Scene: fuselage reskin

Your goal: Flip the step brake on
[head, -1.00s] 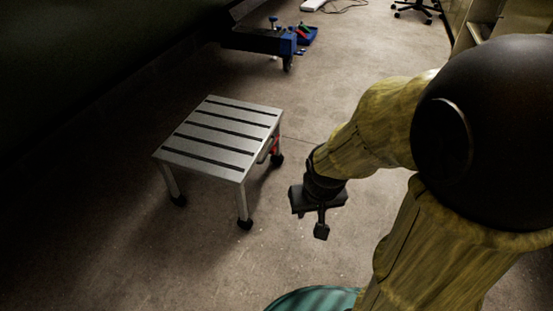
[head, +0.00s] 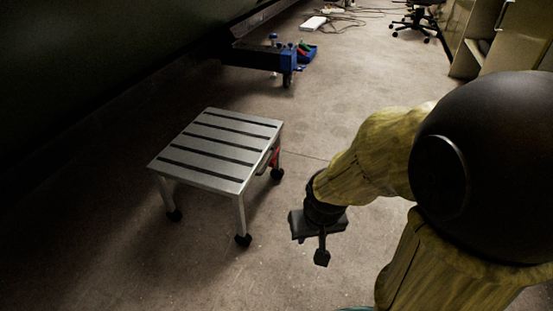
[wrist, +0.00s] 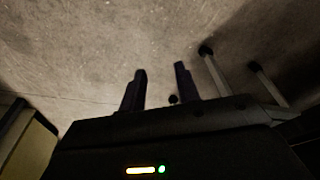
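A grey metal step (head: 219,148) with dark grip strips on its top stands on black wheels at left of centre in the head view. A small red part (head: 275,158), maybe the brake, shows on its right side under the top; its position cannot be told. My gripper (head: 322,258) hangs to the right of the step, apart from it and above the floor. In the wrist view my gripper's two fingers (wrist: 160,85) are apart with nothing between them. Step legs (wrist: 215,72) with dark wheels show to the right of the fingers there.
A wheeled chair (head: 413,24) and cabinets (head: 502,45) stand at the back right. A dark wall lies on the left. The floor between step and gripper is clear.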

